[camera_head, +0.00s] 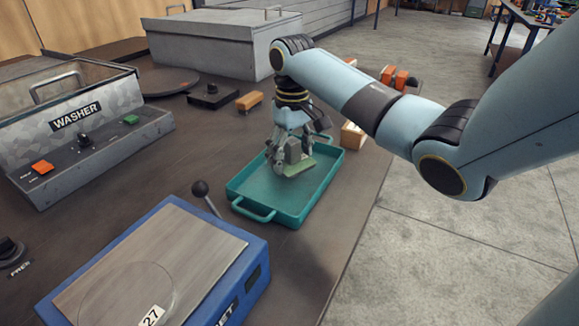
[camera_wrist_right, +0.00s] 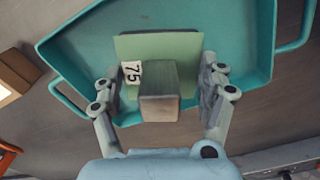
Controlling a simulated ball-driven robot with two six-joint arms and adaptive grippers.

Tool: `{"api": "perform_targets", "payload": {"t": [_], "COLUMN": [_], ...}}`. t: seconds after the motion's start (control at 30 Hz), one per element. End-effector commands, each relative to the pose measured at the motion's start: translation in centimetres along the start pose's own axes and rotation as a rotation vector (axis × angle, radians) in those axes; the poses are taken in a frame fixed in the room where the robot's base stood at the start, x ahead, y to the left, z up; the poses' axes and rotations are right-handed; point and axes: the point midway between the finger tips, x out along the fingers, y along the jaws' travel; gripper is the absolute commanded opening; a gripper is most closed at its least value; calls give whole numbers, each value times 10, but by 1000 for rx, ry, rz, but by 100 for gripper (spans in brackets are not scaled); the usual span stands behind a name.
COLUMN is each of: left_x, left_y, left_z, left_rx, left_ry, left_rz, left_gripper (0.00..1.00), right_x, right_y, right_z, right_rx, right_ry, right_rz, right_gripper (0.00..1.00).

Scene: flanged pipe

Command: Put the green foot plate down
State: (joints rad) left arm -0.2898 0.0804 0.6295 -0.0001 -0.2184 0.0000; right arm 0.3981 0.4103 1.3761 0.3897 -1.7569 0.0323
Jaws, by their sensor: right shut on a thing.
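The green foot plate is a flat pale green square with a grey block standing on it and a tag reading 75. It shows in the head view (camera_head: 303,167) and in the right wrist view (camera_wrist_right: 180,46). My right gripper (camera_head: 287,157) points down over the teal tray (camera_head: 325,200) and is shut on the foot plate. In the right wrist view its fingers (camera_wrist_right: 160,82) stand on both sides of the block. The plate is within the tray's outline; I cannot tell whether it touches the tray floor. My left gripper is not in view.
A blue machine (camera_head: 150,265) with a steel top and a black-knobbed lever (camera_head: 201,188) stands in front of the tray. The washer (camera_head: 80,130) is at left. A wooden block (camera_head: 353,136) lies by the tray's far right corner, near the table edge. A small orange-brown block (camera_head: 249,101) lies behind.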

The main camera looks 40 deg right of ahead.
Motion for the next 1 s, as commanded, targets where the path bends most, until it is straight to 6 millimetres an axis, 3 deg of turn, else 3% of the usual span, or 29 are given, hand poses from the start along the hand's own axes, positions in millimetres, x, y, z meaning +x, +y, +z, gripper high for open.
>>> {"api": "perform_targets", "payload": {"t": [0.17, 0.43, 0.77, 0.8, 1.0], "left_x": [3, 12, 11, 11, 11], "left_y": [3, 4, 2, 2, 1], "left_z": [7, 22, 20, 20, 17], "left_rx": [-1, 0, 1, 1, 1], "left_ry": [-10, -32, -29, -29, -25], "left_rz": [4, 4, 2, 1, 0], "left_gripper": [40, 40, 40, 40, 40], "right_x": [7, 42, 44, 46, 46], "right_y": [-3, -3, -2, -3, -3], "right_z": [-6, -5, -6, -5, -5], "right_rx": [-2, -1, -1, -1, -1], "right_ry": [2, 0, 2, 0, 0], "right_rz": [1, 2, 2, 2, 2], "right_gripper": [17, 17, 17, 76, 98]}}
